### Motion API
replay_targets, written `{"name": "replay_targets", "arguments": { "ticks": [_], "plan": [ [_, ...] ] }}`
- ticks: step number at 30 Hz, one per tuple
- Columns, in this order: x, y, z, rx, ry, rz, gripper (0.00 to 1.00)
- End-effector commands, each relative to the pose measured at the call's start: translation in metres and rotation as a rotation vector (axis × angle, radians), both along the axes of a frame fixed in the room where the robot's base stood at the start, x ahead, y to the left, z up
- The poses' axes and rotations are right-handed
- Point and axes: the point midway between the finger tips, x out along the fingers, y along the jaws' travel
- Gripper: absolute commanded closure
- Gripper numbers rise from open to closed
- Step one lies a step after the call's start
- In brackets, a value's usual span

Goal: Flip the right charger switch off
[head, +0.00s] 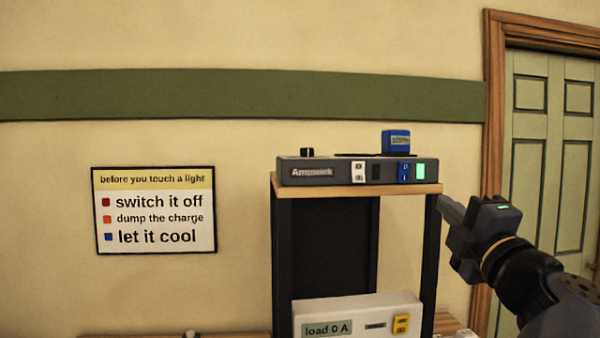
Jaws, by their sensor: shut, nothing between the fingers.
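A dark grey charger (325,172) marked "Ampwick" sits on a wooden shelf top. Its right switch (404,172) is a blue rocker on the front face, beside a brightly lit green lamp (421,171). Its left switch (359,172) is a white rocker, beside a dark, unlit lamp (376,172). A blue block (396,141) with a small label stands in the top of the charger, above the right switch. My gripper (447,208) is shut and empty, to the right of and below the charger, apart from the switch in the picture.
The wooden shelf top (350,190) rests on dark posts. Below it is a white box (370,312) reading "load 0 A" with a yellow switch (401,324). A black knob (307,152) stands on the charger's left. A sign (155,210) hangs on the wall; a green door (550,140) is at right.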

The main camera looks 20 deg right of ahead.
Motion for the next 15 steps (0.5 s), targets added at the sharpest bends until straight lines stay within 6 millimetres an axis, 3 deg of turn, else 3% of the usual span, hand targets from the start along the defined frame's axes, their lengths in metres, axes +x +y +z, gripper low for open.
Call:
{"name": "replay_targets", "arguments": {
  "ticks": [9,15],
  "plan": [
    [0.002,-0.001,0.001,0.001,0.000,0.001,1.00],
    [0.022,-0.005,0.009,0.002,0.001,0.005,1.00]
  ]
}}
